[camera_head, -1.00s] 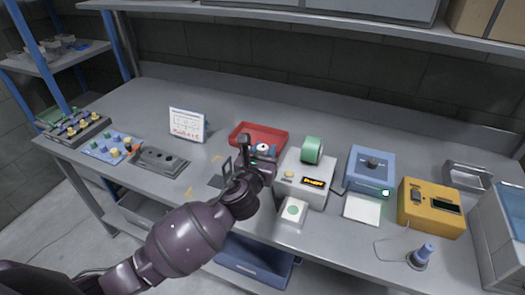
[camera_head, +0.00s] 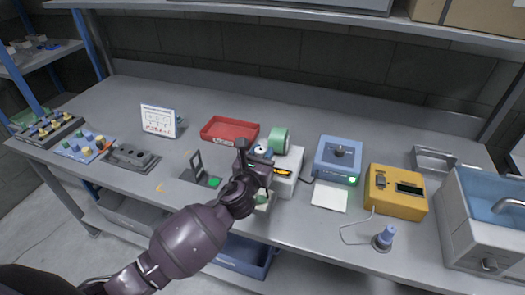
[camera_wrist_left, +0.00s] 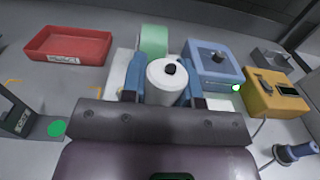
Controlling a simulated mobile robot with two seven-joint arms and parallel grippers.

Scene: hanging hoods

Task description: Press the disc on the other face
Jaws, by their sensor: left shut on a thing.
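My left gripper (camera_head: 256,160) is shut on a white cylinder (camera_head: 262,151) with a dark knob on its top. The wrist view shows the cylinder (camera_wrist_left: 167,82) between two blue fingers (camera_wrist_left: 165,80), in front of the white label machine (camera_head: 287,184). Its underside is hidden. A green disc (camera_head: 214,183) lies on a dark plate with an upright frame (camera_head: 197,165), left of the gripper; it also shows in the wrist view (camera_wrist_left: 57,128). A pale block with a green spot (camera_head: 263,199) is partly hidden behind my wrist. My right gripper is out of view.
A red tray (camera_head: 229,130) stands behind left, and a green roll (camera_head: 278,139) sits on the label machine. Right are a blue box (camera_head: 338,158), a yellow meter (camera_head: 396,192) and a blue-handled tool (camera_head: 385,238).

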